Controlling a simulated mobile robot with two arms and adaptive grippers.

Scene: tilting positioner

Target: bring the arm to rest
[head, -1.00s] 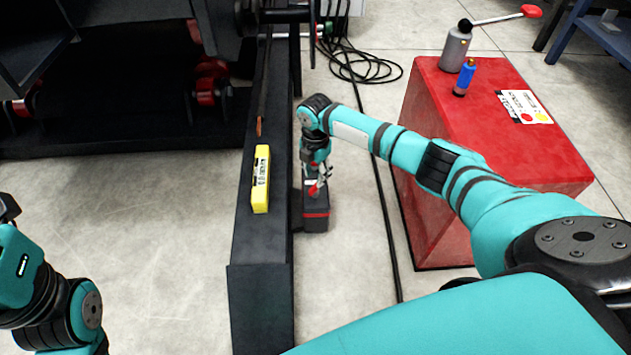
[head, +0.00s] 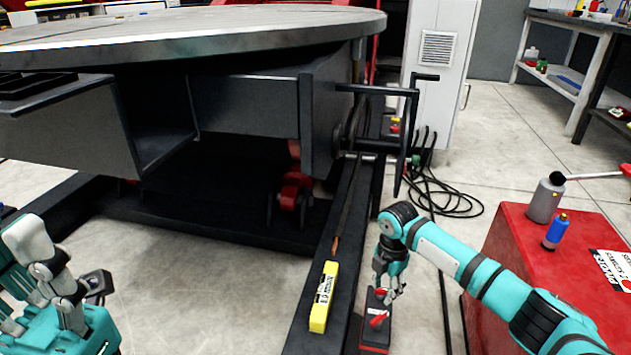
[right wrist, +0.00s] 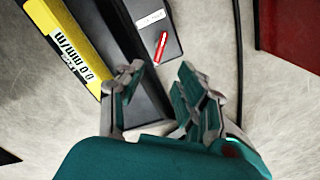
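My right arm reaches in from the right in the head view. Its gripper (head: 387,290) points down above a black box (head: 374,338) with a red part on it. In the right wrist view the fingers (right wrist: 161,72) are spread, with nothing seen between them. The black box (right wrist: 150,22), with its red piece (right wrist: 160,47) and white label, lies beyond the fingertips. Whether they touch it is unclear. My left arm's end (head: 62,285) is at the lower left, cut by the frame edge; its finger opening cannot be made out.
A yellow level-like bar (head: 323,298) lies on the dark beam (head: 343,245) left of my right gripper. The large round positioner table (head: 200,38) overhangs the left. A red cabinet (head: 510,250) with a grey canister (head: 545,198) and blue bottle (head: 555,232) stands right. Cables (head: 445,195) lie behind.

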